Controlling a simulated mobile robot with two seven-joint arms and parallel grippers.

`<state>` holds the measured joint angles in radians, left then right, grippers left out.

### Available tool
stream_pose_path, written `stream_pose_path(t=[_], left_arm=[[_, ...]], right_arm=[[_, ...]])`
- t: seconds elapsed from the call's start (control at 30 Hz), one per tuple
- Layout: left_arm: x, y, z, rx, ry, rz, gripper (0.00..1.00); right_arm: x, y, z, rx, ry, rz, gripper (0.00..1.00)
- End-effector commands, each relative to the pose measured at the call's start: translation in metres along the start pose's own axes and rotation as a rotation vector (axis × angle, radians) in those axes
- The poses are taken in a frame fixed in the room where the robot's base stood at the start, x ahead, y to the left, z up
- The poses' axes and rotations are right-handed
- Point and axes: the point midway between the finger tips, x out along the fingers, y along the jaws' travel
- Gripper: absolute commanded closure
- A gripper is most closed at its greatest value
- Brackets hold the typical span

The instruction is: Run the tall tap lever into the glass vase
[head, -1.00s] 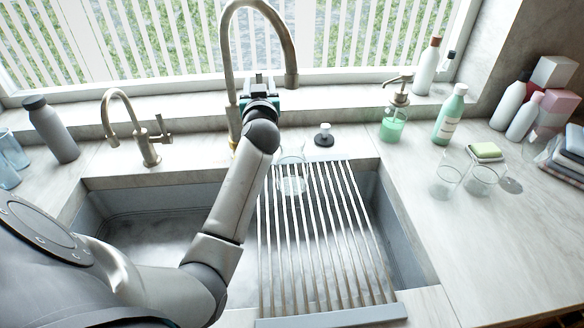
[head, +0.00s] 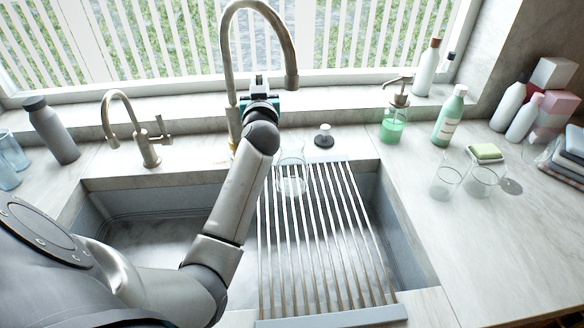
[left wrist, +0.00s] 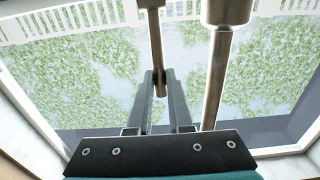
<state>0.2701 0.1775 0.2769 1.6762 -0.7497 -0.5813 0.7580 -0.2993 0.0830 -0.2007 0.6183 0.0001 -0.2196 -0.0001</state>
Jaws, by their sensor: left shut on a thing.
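The tall tap (head: 229,60) arches up behind the sink in the head view, its spout mouth pointing down above the glass vase (head: 291,177) in the picture. The clear vase stands on the slatted rack (head: 297,240), partly beside my forearm. No clear stream of water shows. My left gripper (head: 260,84) is at the tall tap, partly hidden by its own wrist. In the left wrist view, my left gripper (left wrist: 159,85) is shut on the thin tap lever (left wrist: 154,45), with the thicker tap part (left wrist: 217,75) just right of it. My right gripper is out of view.
A smaller tap (head: 123,115) stands left of my arm. A black stopper (head: 324,136) sits behind the sink. A soap dispenser (head: 394,118), green bottle (head: 449,115) and two glasses (head: 446,182) stand on the right. The front right counter is clear.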

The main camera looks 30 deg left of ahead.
Motion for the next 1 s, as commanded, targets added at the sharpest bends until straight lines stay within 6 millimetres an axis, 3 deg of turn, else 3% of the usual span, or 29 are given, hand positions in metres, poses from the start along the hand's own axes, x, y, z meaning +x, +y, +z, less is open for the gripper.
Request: stream_pose_path(t=[0.2, 0.57, 1.0], left_arm=[[-0.005, -0.002, 0.001, -0.009, 0.073, -0.007, 1.0], [0.002, -0.005, -0.005, -0.011, 0.019, -0.016, 1.0], [-0.009, -0.008, -0.008, -0.02, 0.178, -0.027, 1.0]], right_arm=[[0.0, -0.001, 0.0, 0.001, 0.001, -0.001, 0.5], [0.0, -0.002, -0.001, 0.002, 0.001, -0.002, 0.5], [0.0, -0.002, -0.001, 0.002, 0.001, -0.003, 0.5]])
